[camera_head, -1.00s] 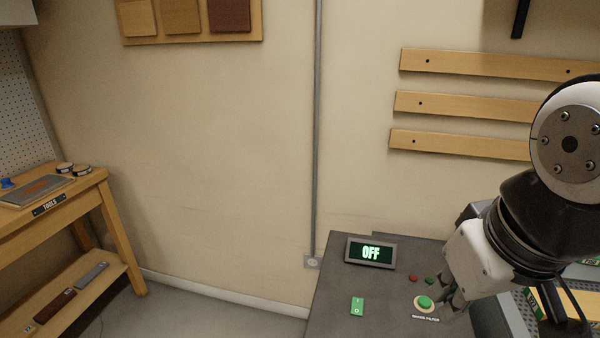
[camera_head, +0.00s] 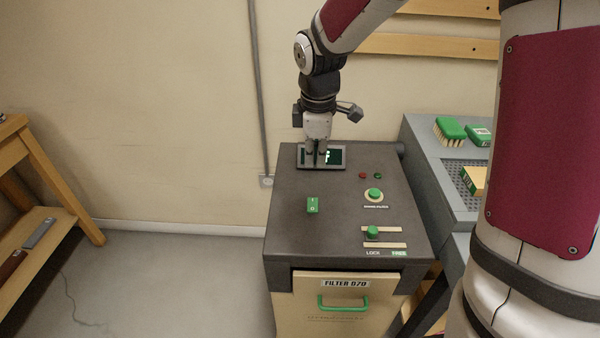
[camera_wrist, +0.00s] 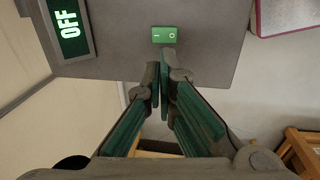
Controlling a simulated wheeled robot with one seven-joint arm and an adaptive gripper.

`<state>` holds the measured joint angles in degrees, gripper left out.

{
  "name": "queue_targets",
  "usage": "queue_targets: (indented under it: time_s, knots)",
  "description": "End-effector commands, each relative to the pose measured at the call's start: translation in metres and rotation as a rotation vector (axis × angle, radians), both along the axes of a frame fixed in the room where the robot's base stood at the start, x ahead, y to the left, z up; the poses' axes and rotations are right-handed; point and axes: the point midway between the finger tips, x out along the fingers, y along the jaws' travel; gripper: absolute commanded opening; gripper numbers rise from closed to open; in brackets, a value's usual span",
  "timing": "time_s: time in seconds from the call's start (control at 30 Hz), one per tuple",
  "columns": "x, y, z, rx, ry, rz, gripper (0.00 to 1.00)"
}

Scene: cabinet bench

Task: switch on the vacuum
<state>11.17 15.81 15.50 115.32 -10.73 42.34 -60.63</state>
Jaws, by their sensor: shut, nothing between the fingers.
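The vacuum is a dark-topped cabinet (camera_head: 290,225) standing against the wall. Its green rocker switch (camera_head: 312,205), marked I and O, sits on the left of the top; it also shows in the wrist view (camera_wrist: 164,35), just beyond my fingertips. The display (camera_head: 338,157) at the back of the top is partly hidden by my gripper in the head view. In the wrist view the display (camera_wrist: 69,19) reads OFF. My gripper (camera_head: 316,150) points down over the display area in the head view, shut and empty, apart from the switch. In the wrist view its fingertips (camera_wrist: 163,55) are together.
A round green button (camera_head: 374,195), red and green lamps, and a green-knobbed LOCK/FREE slider (camera_head: 372,232) are right of the switch. A FILTER drawer with a green handle (camera_head: 343,303) is in front. A grey bench (camera_head: 425,150) with brushes stands at right.

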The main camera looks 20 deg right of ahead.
Motion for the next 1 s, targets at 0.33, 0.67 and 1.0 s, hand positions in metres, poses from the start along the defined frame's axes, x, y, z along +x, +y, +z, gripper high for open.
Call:
queue_targets:
  time_s: [0.33, 0.67, 1.0]
  knots:
    - [0.006, -0.001, -0.045, 0.001, 0.006, 0.010, 0.00]
    - [0.014, -0.003, -0.108, 0.001, 0.006, 0.009, 0.00]
    - [0.019, -0.005, -0.139, 0.001, 0.003, 0.006, 0.00]
